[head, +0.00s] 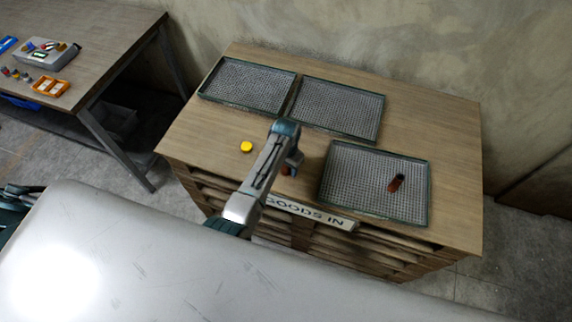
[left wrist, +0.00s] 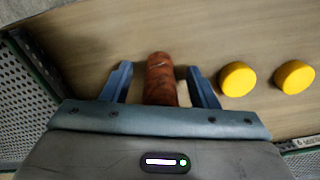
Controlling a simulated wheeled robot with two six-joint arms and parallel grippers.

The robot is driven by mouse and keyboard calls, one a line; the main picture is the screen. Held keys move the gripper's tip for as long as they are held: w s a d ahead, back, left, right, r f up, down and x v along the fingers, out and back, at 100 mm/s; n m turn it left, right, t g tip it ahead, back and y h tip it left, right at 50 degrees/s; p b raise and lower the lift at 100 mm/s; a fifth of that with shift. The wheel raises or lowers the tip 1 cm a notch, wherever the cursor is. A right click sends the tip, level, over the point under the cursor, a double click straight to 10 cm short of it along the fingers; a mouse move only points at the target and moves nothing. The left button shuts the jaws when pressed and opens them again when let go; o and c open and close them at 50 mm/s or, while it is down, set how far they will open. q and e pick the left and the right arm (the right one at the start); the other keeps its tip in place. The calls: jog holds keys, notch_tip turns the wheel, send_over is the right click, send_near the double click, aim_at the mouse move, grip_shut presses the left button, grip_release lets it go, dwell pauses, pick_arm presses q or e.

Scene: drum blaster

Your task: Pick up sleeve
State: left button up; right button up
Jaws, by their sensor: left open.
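A reddish-brown cylinder, which I take to be the sleeve (left wrist: 161,88), lies on the wooden tabletop. In the left wrist view it is between the two blue fingers of my left gripper (left wrist: 158,72). The gripper is open, with a gap on both sides of the sleeve. A similar dark red-brown cylinder (head: 397,182) is in the right mesh tray (head: 341,207). My right gripper is not in view.
Two yellow round pieces (left wrist: 238,79) (left wrist: 294,77) lie right of the gripper in the left wrist view; one yellow piece (head: 246,147) shows in the head view. Two empty mesh trays (head: 247,86) (head: 340,108) are at the back. A GOODS IN sign (head: 308,214) is on the front edge.

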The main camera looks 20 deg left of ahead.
pick_arm(q)
grip_shut()
jog(key=shift+r, duration=0.2)
